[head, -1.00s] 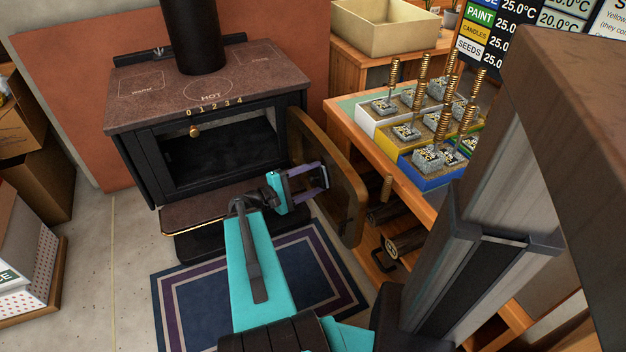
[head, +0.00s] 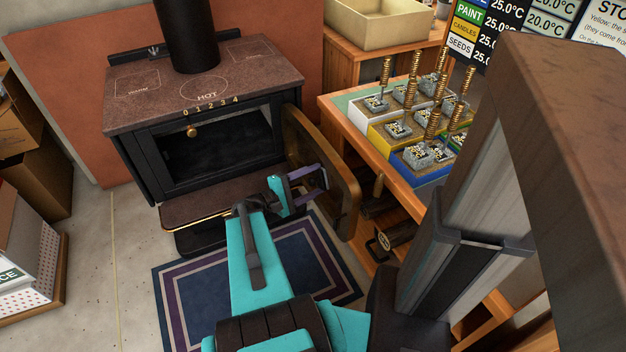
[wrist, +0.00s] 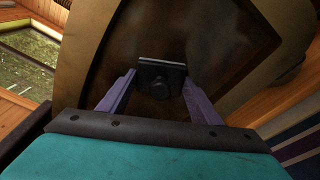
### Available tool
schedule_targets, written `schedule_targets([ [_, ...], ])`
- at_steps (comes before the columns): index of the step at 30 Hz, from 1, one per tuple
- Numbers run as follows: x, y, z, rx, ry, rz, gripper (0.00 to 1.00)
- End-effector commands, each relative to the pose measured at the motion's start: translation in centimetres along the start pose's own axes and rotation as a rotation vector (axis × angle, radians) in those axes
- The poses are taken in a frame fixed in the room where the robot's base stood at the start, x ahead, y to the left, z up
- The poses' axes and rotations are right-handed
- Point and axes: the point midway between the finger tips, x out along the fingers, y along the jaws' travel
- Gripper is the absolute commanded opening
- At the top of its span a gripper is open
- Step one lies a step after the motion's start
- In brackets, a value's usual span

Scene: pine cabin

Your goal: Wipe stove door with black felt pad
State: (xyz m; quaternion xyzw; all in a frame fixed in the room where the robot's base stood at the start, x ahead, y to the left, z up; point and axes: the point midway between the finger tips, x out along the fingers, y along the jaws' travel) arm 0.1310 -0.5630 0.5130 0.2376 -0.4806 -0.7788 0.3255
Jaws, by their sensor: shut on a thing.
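The black stove (head: 195,140) has its door (head: 345,205) swung open to the right. The door has a brass-brown frame around a dark, smudged pane, which fills much of the wrist view (wrist: 235,55). My gripper (head: 318,178) is in front of the inner face of the door. In the wrist view its purple fingers (wrist: 160,88) are shut on the black felt pad (wrist: 160,70), held by its knob-like grip. The pad is in front of the dark pane, at or very close to it. I cannot tell whether it touches.
A wooden bench (head: 400,190) with spring-topped blocks in coloured trays stands right of the door. Logs (head: 385,240) lie under it. A striped rug (head: 200,300) covers the floor before the stove. Boxes (head: 35,180) stand at the left.

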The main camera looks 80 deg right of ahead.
Motion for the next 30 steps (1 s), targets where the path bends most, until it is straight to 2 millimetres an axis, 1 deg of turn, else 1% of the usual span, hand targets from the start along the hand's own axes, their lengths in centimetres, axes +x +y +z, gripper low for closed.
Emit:
schedule_targets([
  [17,-0.1,0.0,0.0,0.0,-0.002,-0.001,0.32],
  [30,0.3,0.9,-2.1,0.0,-0.002,-0.001,0.32],
])
